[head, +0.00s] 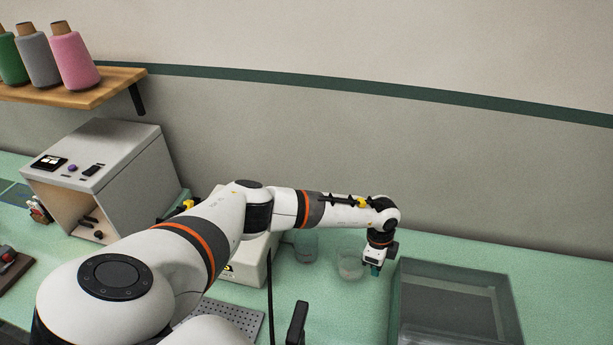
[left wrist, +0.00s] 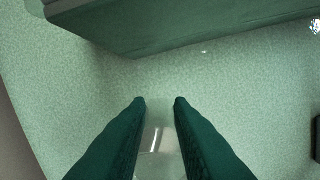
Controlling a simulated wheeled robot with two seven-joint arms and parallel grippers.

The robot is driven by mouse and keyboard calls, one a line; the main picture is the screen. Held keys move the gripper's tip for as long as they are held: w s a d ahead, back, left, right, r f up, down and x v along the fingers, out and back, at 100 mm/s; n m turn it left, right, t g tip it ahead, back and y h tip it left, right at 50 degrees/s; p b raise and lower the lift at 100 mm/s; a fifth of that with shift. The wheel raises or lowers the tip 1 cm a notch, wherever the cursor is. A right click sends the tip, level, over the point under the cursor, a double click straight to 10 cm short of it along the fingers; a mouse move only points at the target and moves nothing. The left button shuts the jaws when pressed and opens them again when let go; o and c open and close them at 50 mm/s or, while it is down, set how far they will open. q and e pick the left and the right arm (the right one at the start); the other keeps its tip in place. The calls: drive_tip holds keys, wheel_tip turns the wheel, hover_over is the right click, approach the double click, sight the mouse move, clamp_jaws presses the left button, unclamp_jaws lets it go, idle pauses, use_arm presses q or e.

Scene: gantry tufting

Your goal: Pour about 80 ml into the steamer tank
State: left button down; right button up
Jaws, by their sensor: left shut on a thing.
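My left gripper (head: 374,269) points down at the end of my arm, beside a small clear vessel (head: 349,264) with something pale low in it. In the left wrist view, the dark green fingers (left wrist: 160,103) are shut on this clear vessel (left wrist: 158,140). It looks upright and on or close to the green bench; I cannot tell which. A second clear vessel (head: 306,246) stands to its left. A cream box (head: 252,268) with a yellow warning label, perhaps the steamer, is partly hidden behind my arm. I cannot make out its tank opening. My right gripper is not clearly seen.
A transparent grey tray (head: 450,272) lies right of the gripper. A grey open-fronted machine (head: 108,168) stands at left, below a wooden shelf (head: 100,88) with yarn cones. A perforated plate (head: 235,318) and a black upright piece (head: 297,322) are in front. Bench behind the tray is clear.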

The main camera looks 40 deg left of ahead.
sight(359, 239)
use_arm(q)
drive_tip(key=shift+s+a+r+t+h, duration=0.15)
drive_tip(key=shift+a+r+h, duration=0.3)
drive_tip(key=shift+a+h, duration=0.1)
drive_tip(key=shift+s+a+r+t+h, duration=0.1)
drive_tip(key=shift+a+r+t+h, duration=0.05)
drive_tip(key=shift+a+r+h, duration=0.35)
drive_tip(key=s+a+r+t+h, duration=0.1)
drive_tip(key=a+r+h, duration=0.4)
drive_tip(key=r+h, duration=0.1)
drive_tip(key=shift+s+r, duration=0.15)
drive_tip(key=shift+r, duration=0.4)
drive_tip(key=shift+a+t+h, duration=0.25)
drive_tip(key=shift+t, duration=0.05)
drive_tip(key=b, duration=0.2)
drive_tip(key=shift+a+r+h+b, duration=0.1)
drive_tip(key=shift+a+h+b, duration=0.2)
drive_tip(key=shift+a+b, duration=0.1)
drive_tip(key=shift+s+a+r+t+h+b, duration=0.25)
drive_tip(key=shift+a+r+h+b, duration=0.55)
drive_tip(key=shift+b, duration=0.85)
idle(0.6)
